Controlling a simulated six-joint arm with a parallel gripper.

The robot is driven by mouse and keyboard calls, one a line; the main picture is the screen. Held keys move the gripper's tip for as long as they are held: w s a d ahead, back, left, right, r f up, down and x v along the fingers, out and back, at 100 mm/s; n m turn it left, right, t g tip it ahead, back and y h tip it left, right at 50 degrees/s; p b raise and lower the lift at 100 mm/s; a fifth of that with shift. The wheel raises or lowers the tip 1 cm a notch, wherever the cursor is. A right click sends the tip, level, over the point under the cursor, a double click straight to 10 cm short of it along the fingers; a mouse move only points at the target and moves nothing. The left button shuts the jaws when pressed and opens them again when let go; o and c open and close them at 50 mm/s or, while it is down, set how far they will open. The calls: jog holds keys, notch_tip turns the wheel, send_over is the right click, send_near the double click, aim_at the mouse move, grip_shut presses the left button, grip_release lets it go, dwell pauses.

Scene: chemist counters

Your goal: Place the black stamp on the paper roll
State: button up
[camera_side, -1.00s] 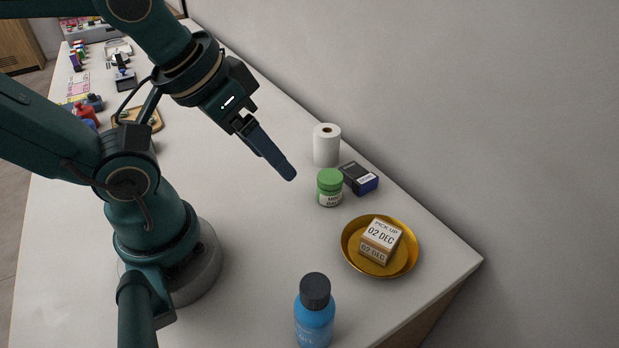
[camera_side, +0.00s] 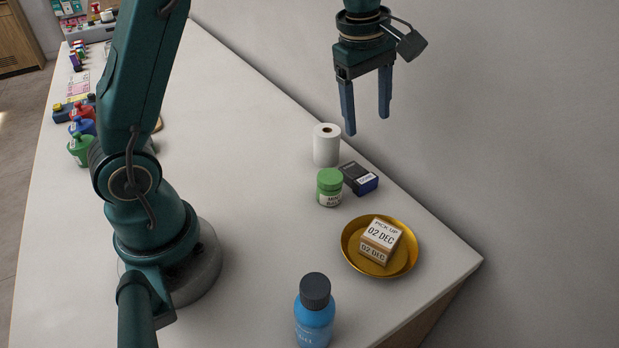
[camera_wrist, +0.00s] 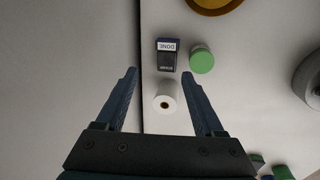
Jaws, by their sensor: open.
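The black stamp (camera_side: 358,178), a small dark block with a blue edge and a white label, lies on the counter beside the wall. It also shows in the wrist view (camera_wrist: 167,62). The white paper roll (camera_side: 326,146) stands upright just behind it, and in the wrist view the roll (camera_wrist: 165,98) shows from above with its dark core hole. My gripper (camera_side: 368,126) is open and empty, pointing down above the roll and stamp. In the wrist view the fingertips (camera_wrist: 159,72) are spread on either side of the roll and stamp, well above them.
A green-lidded jar (camera_side: 329,188) stands close to the stamp. A gold dish (camera_side: 350,258) holds a date block (camera_side: 380,240). A blue bottle (camera_side: 314,315) stands at the front. The wall (camera_side: 520,120) runs close behind the roll. Several coloured bottles (camera_side: 82,128) stand at the left.

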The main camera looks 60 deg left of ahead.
aim_at(360, 174)
jog(key=f, duration=0.3)
jog(key=w+a+f+g, duration=0.1)
jog(key=f, duration=0.2)
jog(key=f+n+g, duration=0.1)
jog(key=f, duration=0.2)
jog(key=shift+w+a+f, duration=0.1)
jog(key=shift+w+a, duration=0.05)
jog(key=shift+w, duration=0.15)
jog(key=shift+f, duration=2.55)
grip_shut()
notch_tip(360, 174, up, 12)
jog(key=r, duration=0.1)
jog(key=s+r+m, duration=0.4)
jog(key=s+m, duration=0.7)
jog(key=m, duration=0.7)
jog(key=shift+s+m, duration=0.15)
jog(key=shift+m, duration=0.15)
